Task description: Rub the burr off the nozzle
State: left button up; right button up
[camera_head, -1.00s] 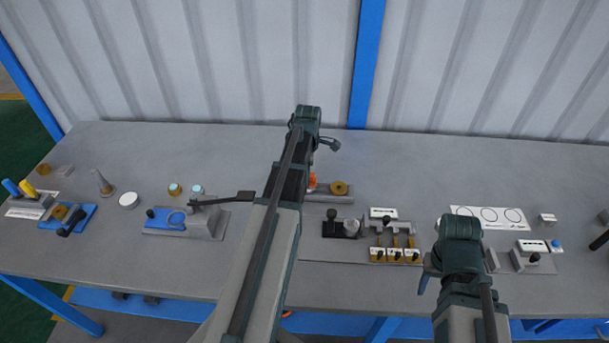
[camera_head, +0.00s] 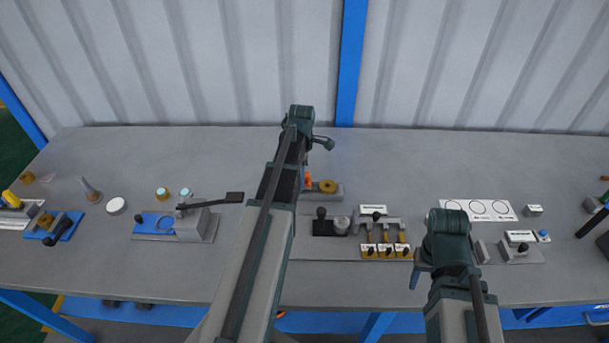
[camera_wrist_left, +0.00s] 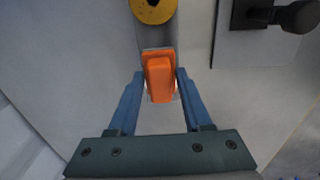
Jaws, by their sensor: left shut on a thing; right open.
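My left gripper (camera_wrist_left: 160,82) is shut on an orange block (camera_wrist_left: 159,78), with one blue finger on each side. In the head view the block (camera_head: 309,180) shows beside my left forearm, which hides most of that gripper. A brass ring-like piece (camera_head: 328,187) sits on a grey bar just right of the block; it also shows in the left wrist view (camera_wrist_left: 153,10). A grey cone-shaped piece (camera_head: 89,190), nozzle-like, stands at the far left. No burr can be made out. My right gripper (camera_head: 416,277) is open over the front of the table, partly hidden.
A black-knobbed fixture (camera_head: 322,225) and yellow-marked levers (camera_head: 386,250) stand in front of the ring. A lever clamp (camera_head: 195,227) and white disc (camera_head: 116,206) are to the left. A white card with circles (camera_head: 478,210) lies right. The table's back strip is clear.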

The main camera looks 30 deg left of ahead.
pick_arm(q)
jog(key=shift+s+a+f, duration=0.1)
jog(key=shift+s+a, duration=0.45)
jog(key=shift+a, duration=0.35)
pick_arm(e)
jog(key=shift+f, duration=0.1)
pick_arm(q)
jog(key=shift+a, duration=0.1)
jog(key=shift+s+a, duration=0.4)
jog(key=shift+a, duration=0.25)
jog(key=shift+s+a, duration=0.35)
jog(key=shift+a, duration=0.3)
pick_arm(e)
jog(key=shift+r, duration=0.2)
pick_arm(q)
notch_tip(320, 180, up, 6)
jog(key=p, duration=0.6)
pick_arm(e)
notch_tip(320, 180, up, 6)
jog(key=shift+f, duration=0.1)
